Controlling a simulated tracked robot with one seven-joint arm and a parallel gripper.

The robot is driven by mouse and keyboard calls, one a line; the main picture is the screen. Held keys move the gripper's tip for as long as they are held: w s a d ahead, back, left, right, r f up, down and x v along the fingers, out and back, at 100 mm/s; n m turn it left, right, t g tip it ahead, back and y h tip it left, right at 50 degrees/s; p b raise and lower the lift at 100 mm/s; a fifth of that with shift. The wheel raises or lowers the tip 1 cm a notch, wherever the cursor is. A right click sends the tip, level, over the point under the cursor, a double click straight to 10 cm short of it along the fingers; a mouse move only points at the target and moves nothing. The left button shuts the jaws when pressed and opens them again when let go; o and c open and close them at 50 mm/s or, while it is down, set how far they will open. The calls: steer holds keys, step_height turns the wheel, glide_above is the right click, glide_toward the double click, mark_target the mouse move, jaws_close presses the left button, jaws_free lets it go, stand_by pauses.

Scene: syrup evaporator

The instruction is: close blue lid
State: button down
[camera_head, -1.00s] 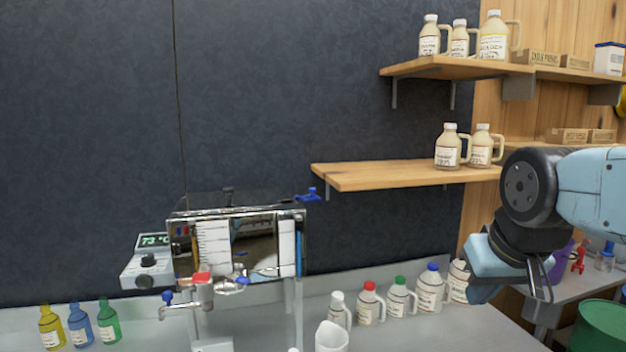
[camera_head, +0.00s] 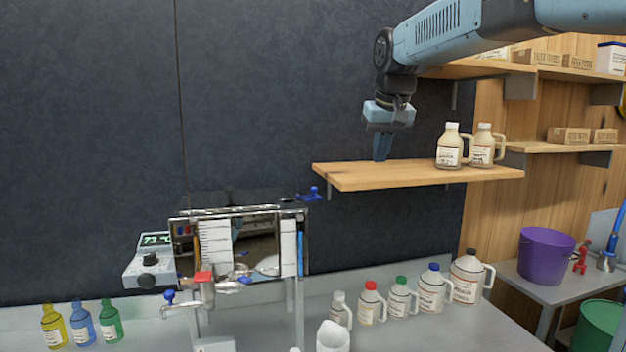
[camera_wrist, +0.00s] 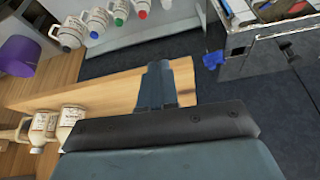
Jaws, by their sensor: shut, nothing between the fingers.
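I cannot single out one blue lid. A blue valve handle (camera_head: 312,194) sits at the upper right corner of the metal evaporator (camera_head: 240,212); it also shows in the wrist view (camera_wrist: 213,60). Another blue handle (camera_head: 168,296) is on the spout at the lower left. A blue-capped jug (camera_head: 431,291) stands in the row below the shelf. My gripper (camera_head: 381,157) is shut and empty, pointing down near the middle wooden shelf, right of and higher than the upper blue handle. Its fingers (camera_wrist: 157,86) cover part of the shelf in the wrist view.
The wooden shelf (camera_head: 400,180) holds two jugs (camera_head: 448,152) right of my gripper. Several capped jugs stand on the counter below. A purple bucket (camera_head: 546,256) is at right. Open air lies between my gripper and the evaporator.

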steer(key=w+a+n+g, duration=0.1)
steer(key=w+a, duration=1.4)
steer(key=w, duration=0.4)
steer(key=shift+s+a+f, duration=0.1)
steer(key=shift+s+f, duration=0.05)
steer(key=shift+f, duration=1.6)
steer(key=shift+s+d+f, duration=0.1)
steer(key=shift+s+f, duration=0.1)
steer(key=shift+f, duration=1.6)
steer(key=shift+s+a+f, duration=0.1)
steer(key=shift+s+f, duration=0.05)
steer(key=shift+f, duration=1.6)
